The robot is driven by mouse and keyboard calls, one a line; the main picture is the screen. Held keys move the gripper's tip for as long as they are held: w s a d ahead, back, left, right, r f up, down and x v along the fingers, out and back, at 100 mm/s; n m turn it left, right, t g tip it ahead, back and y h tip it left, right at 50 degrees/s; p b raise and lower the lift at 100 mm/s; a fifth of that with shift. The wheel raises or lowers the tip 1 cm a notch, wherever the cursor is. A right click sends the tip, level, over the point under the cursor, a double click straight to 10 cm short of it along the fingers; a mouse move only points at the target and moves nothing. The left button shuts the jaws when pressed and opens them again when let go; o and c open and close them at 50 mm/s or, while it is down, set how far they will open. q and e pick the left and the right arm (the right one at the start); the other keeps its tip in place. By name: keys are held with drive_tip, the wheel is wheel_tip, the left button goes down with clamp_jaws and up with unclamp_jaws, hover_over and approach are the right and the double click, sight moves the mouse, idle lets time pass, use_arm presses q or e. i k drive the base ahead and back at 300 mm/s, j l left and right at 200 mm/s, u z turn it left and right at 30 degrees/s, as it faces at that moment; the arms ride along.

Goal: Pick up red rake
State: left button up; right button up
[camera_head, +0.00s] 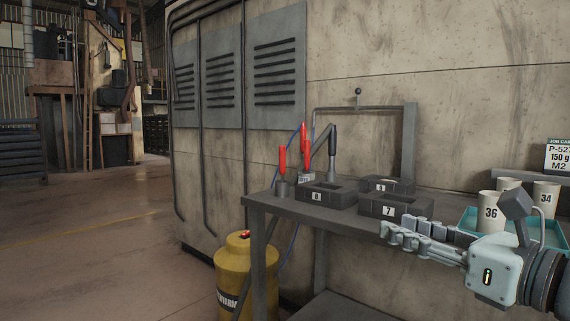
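Two red-handled tools stand upright at the left end of the grey workbench. One red tool (282,164) stands in a small grey holder at the bench's left edge. The other red tool (305,142) is just behind and to its right. I cannot tell from their shape which one is the rake; their lower ends are hidden or small. My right gripper (396,234) comes in from the right, at the bench's front edge, well to the right of both red tools and apart from them. Its fingers point left; their gap is unclear. My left gripper is out of view.
Dark bins numbered 8 (326,195) and 7 (395,207) lie between the red tools and my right gripper, with another bin (387,184) behind. White cups (492,212) stand in a teal tray (467,221). A yellow canister (232,268) stands below the bench's left end.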

sight(281, 148)
drive_tip(key=i+j+z, duration=0.1)
drive_tip(key=i+j, duration=0.15)
drive_tip(key=i+j+z, duration=0.1)
drive_tip(key=i+j, duration=0.15)
drive_tip(key=i+j+z, duration=0.25)
drive_tip(key=i+j, duration=0.25)
drive_tip(key=j, duration=0.2)
drive_tip(key=i+j+z, duration=0.1)
drive_tip(key=j, duration=0.25)
drive_tip(key=i+j+z, duration=0.1)
drive_tip(key=i+j, duration=0.2)
drive_tip(key=i+j+z, duration=0.15)
drive_tip(key=j, duration=0.3)
drive_tip(key=i+j+z, duration=0.1)
drive_tip(key=i+j, duration=0.15)
drive_tip(key=j, duration=0.15)
